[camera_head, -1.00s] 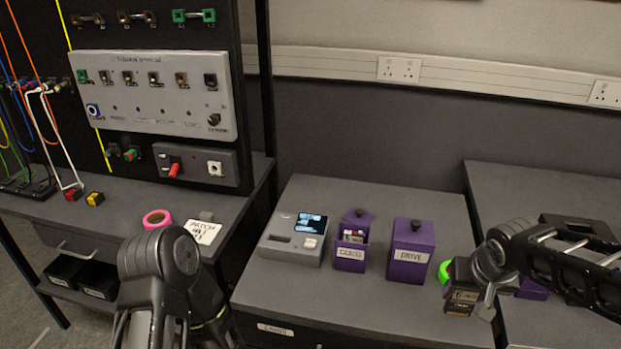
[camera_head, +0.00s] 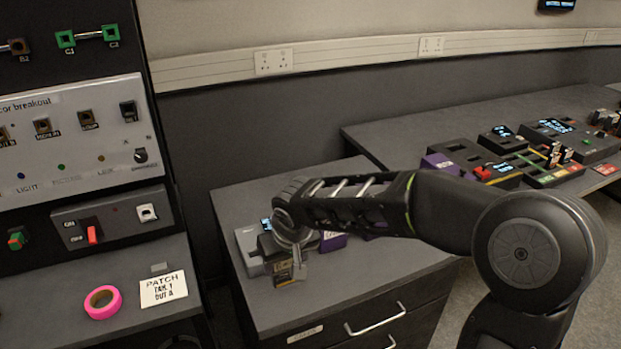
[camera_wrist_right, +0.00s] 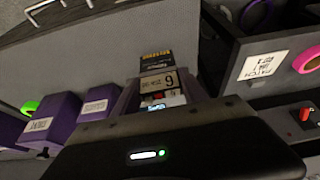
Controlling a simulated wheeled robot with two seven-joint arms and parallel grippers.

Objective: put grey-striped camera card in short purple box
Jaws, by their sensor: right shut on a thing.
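My right gripper (camera_head: 290,250) is shut on a small dark camera card (camera_head: 285,272) with yellowish print. The card also shows in the right wrist view (camera_wrist_right: 157,62); I cannot make out a grey stripe. The gripper hangs in front of the grey reader. The short purple box (camera_head: 332,242) stands right of it, mostly hidden behind my right arm. In the wrist view the short purple box (camera_wrist_right: 97,103) is left of the jaws, apart from them, its label facing the camera. My left gripper is out of view.
The grey reader (camera_head: 247,238) is partly covered by my gripper. The purple DRIVE box (camera_wrist_right: 52,118) stands beside the short one. Pink tape (camera_head: 102,302) and a PATCH sign (camera_head: 163,289) lie on the left bench. A right-hand table (camera_head: 400,133) holds several devices.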

